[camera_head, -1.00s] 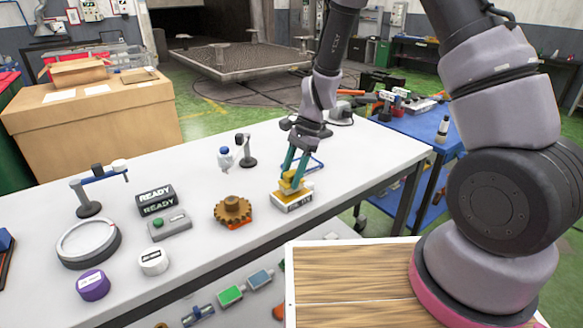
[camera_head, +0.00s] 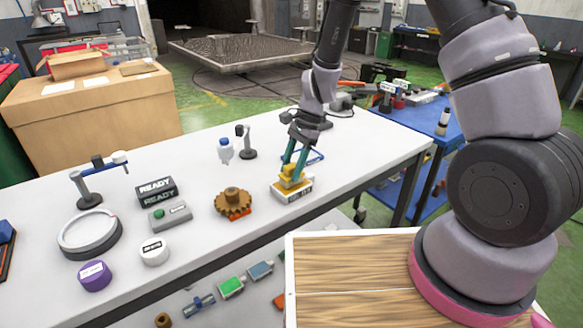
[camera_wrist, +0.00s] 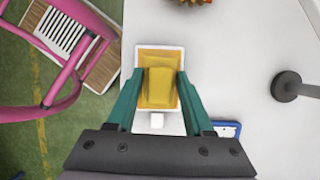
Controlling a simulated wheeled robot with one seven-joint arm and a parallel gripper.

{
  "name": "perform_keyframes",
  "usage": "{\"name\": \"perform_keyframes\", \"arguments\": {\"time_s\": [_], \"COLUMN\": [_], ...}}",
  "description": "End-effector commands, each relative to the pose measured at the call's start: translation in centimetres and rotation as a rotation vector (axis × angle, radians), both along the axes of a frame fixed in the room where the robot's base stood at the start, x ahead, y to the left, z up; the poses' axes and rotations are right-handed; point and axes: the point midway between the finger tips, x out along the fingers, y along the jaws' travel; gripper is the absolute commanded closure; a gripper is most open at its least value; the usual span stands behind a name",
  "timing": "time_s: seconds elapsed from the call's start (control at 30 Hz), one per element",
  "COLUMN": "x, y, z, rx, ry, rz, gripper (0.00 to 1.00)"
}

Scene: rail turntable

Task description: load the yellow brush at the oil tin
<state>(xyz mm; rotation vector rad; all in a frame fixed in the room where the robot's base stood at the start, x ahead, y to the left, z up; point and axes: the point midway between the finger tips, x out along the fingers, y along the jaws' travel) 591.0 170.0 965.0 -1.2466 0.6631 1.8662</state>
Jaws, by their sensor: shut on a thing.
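The yellow brush (camera_head: 292,174) is between the teal fingers of my gripper (camera_head: 297,167), which is shut on it. In the wrist view the brush's yellow block (camera_wrist: 159,84) sits between the fingertips of my gripper (camera_wrist: 159,90). The brush is over the oil tin (camera_head: 292,192), a low white box with a dark label on its front and an amber top. The tin's white rim (camera_wrist: 160,49) shows around the brush in the wrist view. I cannot tell whether the brush's underside touches the amber surface.
A brown gear (camera_head: 233,203) stands left of the tin on the white table (camera_head: 340,143). A blue-framed piece (camera_wrist: 227,129) lies close to my gripper. A dark-based post (camera_head: 246,150) stands behind. Further left are a READY block (camera_head: 157,191), a ring (camera_head: 90,233) and a purple puck (camera_head: 94,275).

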Motion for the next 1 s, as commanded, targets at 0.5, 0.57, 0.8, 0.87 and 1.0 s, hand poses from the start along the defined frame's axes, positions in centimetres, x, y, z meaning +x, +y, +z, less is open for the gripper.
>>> {"name": "perform_keyframes", "arguments": {"time_s": [0.5,0.57,0.8,0.87,1.0], "x": [0.01,0.02,0.02,0.02,0.02], "y": [0.02,0.03,0.02,0.02,0.01], "z": [-0.61,-0.69,-0.75,-0.77,-0.8], "rx": [0.001,0.001,0.0,0.0,0.0], "ry": [0.001,0.001,0.0,0.0,0.0], "rz": [0.0,0.0,0.0,0.0,0.0], "gripper": [0.93,0.93,0.93,0.93,0.93]}}
